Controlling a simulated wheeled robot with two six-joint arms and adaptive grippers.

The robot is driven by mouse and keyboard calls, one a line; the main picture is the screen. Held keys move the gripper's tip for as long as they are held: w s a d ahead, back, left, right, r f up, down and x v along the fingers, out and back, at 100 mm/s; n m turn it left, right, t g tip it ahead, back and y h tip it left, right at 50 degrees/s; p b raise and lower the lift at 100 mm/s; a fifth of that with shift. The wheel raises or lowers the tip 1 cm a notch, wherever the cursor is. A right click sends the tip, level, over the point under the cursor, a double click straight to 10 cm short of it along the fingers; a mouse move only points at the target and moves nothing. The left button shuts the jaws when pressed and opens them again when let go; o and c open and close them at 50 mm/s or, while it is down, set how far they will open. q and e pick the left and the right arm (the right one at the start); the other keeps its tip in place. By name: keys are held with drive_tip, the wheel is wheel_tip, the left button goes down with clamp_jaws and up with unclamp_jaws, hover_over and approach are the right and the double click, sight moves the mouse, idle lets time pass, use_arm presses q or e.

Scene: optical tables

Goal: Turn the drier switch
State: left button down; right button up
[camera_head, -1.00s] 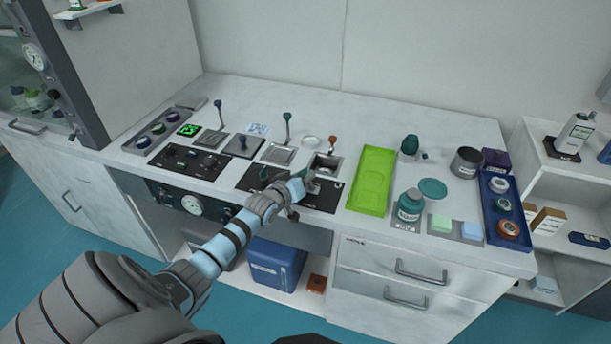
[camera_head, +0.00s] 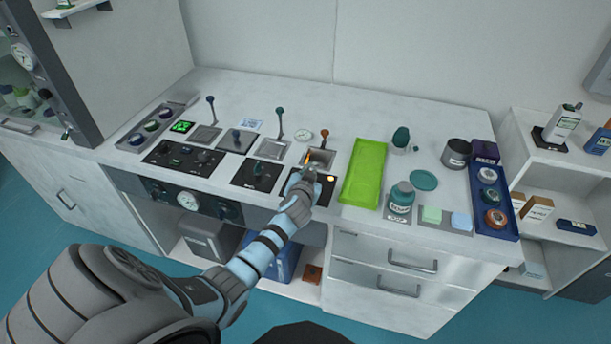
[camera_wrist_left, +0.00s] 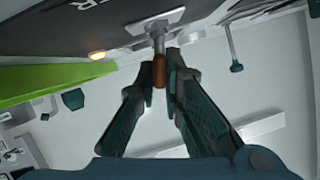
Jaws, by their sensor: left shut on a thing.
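The drier switch is a small orange-tipped lever (camera_wrist_left: 160,70) on a pale plate set in a black panel (camera_wrist_left: 95,18). In the wrist view my left gripper (camera_wrist_left: 161,82) has its fingertips closed around the orange tip. In the head view my left gripper (camera_head: 311,172) is over the right-hand black panel (camera_head: 325,191), and it hides most of the switch. An amber light glows on this panel (camera_head: 331,178), and it also shows in the wrist view (camera_wrist_left: 97,55). My right gripper is not in view.
A green tray (camera_head: 362,172) lies just right of the panel. Another black panel (camera_head: 258,175) is at left.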

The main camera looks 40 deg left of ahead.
use_arm(q)
drive_tip(key=shift+d+f+m+y+b, duration=0.35)
drive_tip(key=shift+m+y+b, duration=0.15)
drive_tip(key=shift+m+b, duration=0.3)
drive_tip(key=shift+r, duration=0.1)
drive_tip(key=c, duration=1.7)
unclamp_jaws()
drive_tip(key=shift+w, duration=0.1)
drive_tip(key=shift+d, duration=0.1)
drive_tip(key=v, duration=1.2)
